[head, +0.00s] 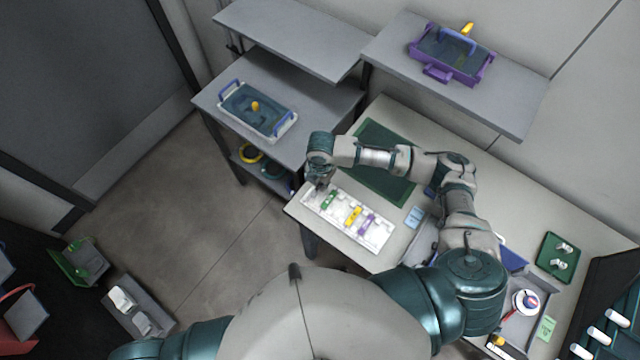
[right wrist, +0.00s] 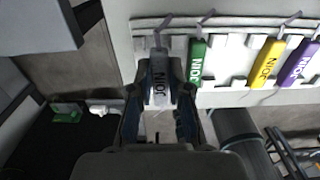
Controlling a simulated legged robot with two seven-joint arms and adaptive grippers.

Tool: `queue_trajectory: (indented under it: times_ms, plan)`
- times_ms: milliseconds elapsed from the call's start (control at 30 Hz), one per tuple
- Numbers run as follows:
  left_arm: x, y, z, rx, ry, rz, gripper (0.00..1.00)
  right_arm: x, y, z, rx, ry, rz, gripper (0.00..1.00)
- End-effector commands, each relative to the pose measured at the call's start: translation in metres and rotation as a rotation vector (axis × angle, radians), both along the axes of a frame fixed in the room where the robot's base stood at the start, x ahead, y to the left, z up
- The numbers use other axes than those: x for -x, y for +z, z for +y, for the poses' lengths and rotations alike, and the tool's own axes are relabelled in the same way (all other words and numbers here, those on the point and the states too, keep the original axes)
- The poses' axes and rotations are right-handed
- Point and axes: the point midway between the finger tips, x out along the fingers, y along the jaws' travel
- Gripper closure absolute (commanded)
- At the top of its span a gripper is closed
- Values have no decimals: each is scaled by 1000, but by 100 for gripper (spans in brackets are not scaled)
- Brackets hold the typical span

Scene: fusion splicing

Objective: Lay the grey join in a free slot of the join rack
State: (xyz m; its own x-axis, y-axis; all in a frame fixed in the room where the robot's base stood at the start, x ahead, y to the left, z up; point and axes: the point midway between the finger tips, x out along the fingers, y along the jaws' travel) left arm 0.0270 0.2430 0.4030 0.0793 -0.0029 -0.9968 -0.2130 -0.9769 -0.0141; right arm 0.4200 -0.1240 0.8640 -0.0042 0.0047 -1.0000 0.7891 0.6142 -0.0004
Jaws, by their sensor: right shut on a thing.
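The white join rack (head: 378,238) lies at the near left end of the workbench. It holds a green join (head: 329,199), a yellow join (head: 353,215) and a purple join (head: 368,223); they also show in the right wrist view as green (right wrist: 197,64), yellow (right wrist: 266,64) and purple (right wrist: 298,64). My right gripper (head: 318,185) is over the rack's left end. In the right wrist view it (right wrist: 160,100) is shut on the grey join (right wrist: 160,80), which lines up beside the green one. I cannot tell whether it rests in the slot. My left gripper is out of view.
A dark green mat (head: 372,140) lies behind the rack. A small blue item (head: 414,217) lies right of it. A side table with a blue-handled bin (head: 258,112) stands to the left. In the wrist view, empty rack space (right wrist: 230,62) shows between green and yellow.

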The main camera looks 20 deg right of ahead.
Motion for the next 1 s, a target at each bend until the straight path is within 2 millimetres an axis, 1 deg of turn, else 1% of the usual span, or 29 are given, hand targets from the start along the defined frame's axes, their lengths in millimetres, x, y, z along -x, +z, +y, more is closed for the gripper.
queue_trajectory:
  times_ms: [33, 100, 367, 733, 833, 867, 900, 933, 967, 1000]
  plan:
    - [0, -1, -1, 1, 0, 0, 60, 0, -9, 1, 2, 0, 2, 100]
    - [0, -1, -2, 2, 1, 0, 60, 0, -15, 2, 1, 1, 0, 100]
    - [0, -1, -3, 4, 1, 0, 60, 0, -16, 4, 4, 1, -1, 100]
    - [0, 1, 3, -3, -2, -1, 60, 0, -28, 1, 1, 0, -1, 100]
    - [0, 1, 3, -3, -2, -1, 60, 0, -28, 1, 0, 0, -1, 100]
    - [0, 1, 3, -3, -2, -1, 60, 0, -28, 1, 2, 0, -1, 77]
    - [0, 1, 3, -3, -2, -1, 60, 0, -28, 1, 2, 0, -1, 67]
    - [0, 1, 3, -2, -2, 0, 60, 0, -28, 2, 2, 0, -1, 60]
    - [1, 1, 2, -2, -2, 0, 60, 0, -28, 2, 2, 0, -2, 57]
    - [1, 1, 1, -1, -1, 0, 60, 0, -28, 2, 3, 0, -1, 57]
